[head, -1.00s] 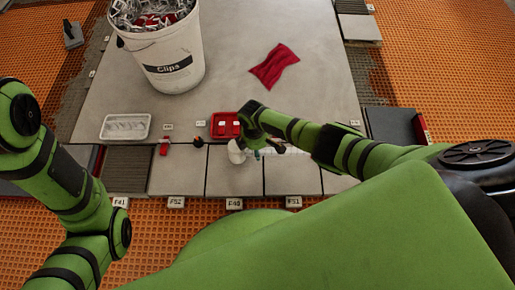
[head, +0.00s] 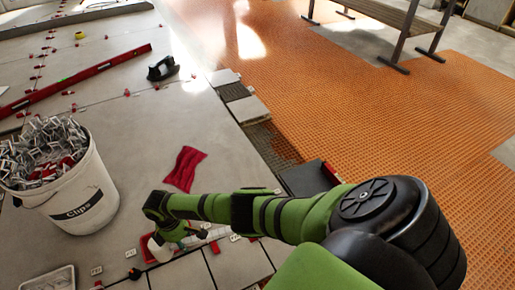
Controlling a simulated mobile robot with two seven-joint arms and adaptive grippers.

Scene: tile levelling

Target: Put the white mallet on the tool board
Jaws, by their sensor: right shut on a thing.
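The white mallet (head: 160,249) shows as a pale rounded head just below my right gripper (head: 168,236), at the front edge of the grey slab. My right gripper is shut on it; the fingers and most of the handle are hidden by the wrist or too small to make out. I cannot tell whether the mallet touches the surface. I cannot pick out the tool board in this view. My left gripper is not in view.
A bucket of clips (head: 80,195) stands at left, with a white tray (head: 48,280) below it. A red tray (head: 147,246) lies beside the mallet. A red cloth (head: 185,168), a long red level (head: 75,80) and a black tool (head: 162,68) lie on the slab. A bench (head: 395,25) stands at the back right.

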